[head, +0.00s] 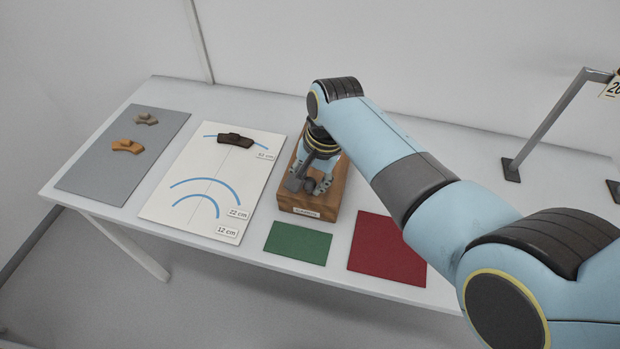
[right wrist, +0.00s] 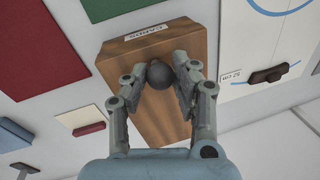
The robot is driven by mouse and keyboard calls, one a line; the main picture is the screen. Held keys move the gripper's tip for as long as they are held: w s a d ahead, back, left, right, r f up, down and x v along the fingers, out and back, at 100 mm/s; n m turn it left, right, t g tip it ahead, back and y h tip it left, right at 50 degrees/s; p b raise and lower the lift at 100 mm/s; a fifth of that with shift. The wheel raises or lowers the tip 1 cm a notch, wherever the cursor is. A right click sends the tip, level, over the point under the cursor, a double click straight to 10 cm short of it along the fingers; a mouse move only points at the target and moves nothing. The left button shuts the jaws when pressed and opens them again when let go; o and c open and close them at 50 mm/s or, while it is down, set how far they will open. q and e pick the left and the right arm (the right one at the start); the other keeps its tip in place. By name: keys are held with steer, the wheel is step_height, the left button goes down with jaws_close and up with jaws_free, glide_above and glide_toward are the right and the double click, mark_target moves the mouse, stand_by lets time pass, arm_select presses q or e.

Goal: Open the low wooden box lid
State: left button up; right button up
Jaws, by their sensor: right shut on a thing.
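The low wooden box (head: 334,198) stands on the table right of the white board, with a small label on its front. Its lid looks closed in both views. In the right wrist view the wooden lid (right wrist: 187,38) has a dark round knob (right wrist: 160,74). My right gripper (head: 308,182) is over the box, and in the right wrist view its fingers (right wrist: 160,80) are shut on the knob from both sides. In the head view the gripper and arm hide much of the lid. My left gripper is not in view.
A white board (head: 205,170) with blue arcs holds a dark brown sherd (head: 235,138). A grey mat (head: 105,175) at left holds an orange sherd (head: 127,147) and a greyish one (head: 146,119). Green (head: 297,243) and red (head: 385,250) mats lie before the box. A metal stand (head: 548,125) is at right.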

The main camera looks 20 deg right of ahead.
jaws_close()
